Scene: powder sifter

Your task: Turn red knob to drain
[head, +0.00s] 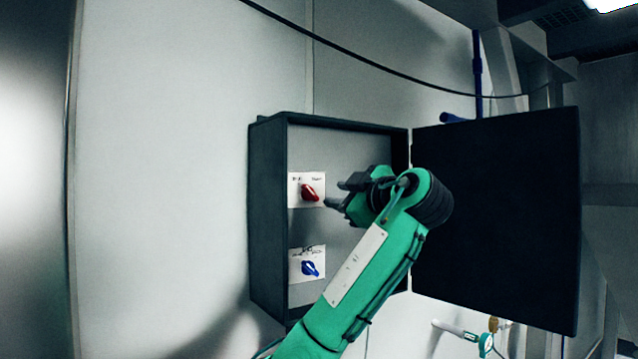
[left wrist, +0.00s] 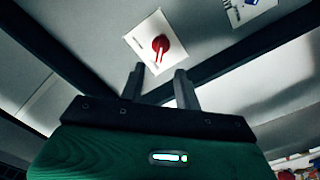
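The red knob (head: 309,193) sits on a white label plate on the back panel of an open dark box. In the left wrist view the red knob (left wrist: 160,44) shows just beyond the fingertips, with a pale line on it. My left gripper (head: 335,193) is inside the box opening, to the right of the red knob. Its two fingers (left wrist: 158,74) are spread with a gap and nothing between them. The fingertips look apart from the knob; the exact distance is hard to tell. My right gripper is not in view.
A blue knob (head: 311,268) on its own white plate is below the red one. The dark box (head: 268,220) has side walls around both knobs. Its door (head: 495,215) stands open to the right. A black cable (head: 380,72) hangs across the wall above.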

